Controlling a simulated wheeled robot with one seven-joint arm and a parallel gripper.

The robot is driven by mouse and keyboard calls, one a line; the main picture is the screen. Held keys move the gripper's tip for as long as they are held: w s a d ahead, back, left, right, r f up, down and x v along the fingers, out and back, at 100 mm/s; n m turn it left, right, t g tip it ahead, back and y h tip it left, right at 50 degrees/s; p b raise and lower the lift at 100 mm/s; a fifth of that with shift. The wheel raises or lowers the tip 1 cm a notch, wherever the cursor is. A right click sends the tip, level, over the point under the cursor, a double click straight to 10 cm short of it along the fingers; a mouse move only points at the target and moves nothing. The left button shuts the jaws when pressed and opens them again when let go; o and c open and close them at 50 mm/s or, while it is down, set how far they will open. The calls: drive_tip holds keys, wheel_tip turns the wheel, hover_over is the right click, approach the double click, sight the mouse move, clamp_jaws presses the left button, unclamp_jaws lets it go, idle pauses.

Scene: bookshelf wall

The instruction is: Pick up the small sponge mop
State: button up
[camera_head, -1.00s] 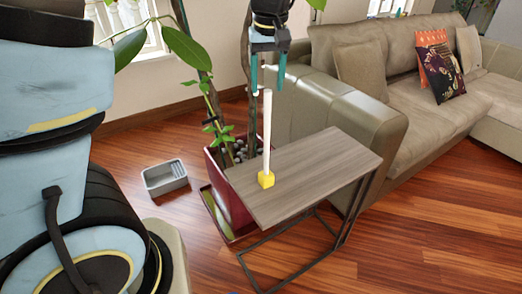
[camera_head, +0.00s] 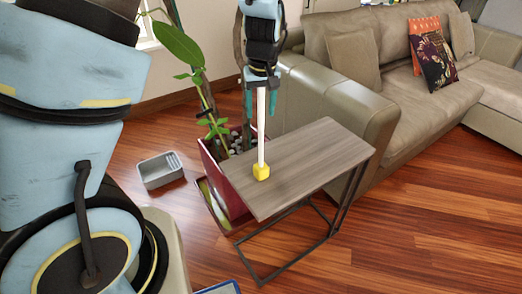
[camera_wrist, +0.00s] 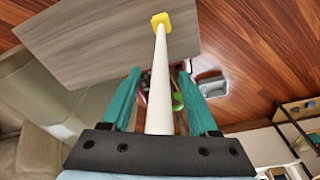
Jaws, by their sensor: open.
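The small sponge mop stands upright near the left end of a side table, with a yellow sponge head (camera_head: 261,172) at the bottom and a white handle (camera_head: 261,130) rising from it. My gripper (camera_head: 261,112) points down over the handle, its teal fingers open on either side of the upper part. In the wrist view the handle (camera_wrist: 162,80) runs between the two open fingers (camera_wrist: 155,90), with a gap on each side. The yellow head (camera_wrist: 161,20) rests on the tabletop beyond the fingertips. The top of the handle is hidden behind my gripper in the head view.
The grey wood side table (camera_head: 310,160) has a thin black frame and is otherwise bare. A potted plant in a dark red planter (camera_head: 232,195) stands behind and left. A grey bin (camera_head: 160,170) lies on the floor; a beige sofa (camera_head: 340,90) stands behind right.

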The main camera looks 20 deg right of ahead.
drive_tip(key=shift+c, duration=0.3)
clamp_jaws()
idle(0.4)
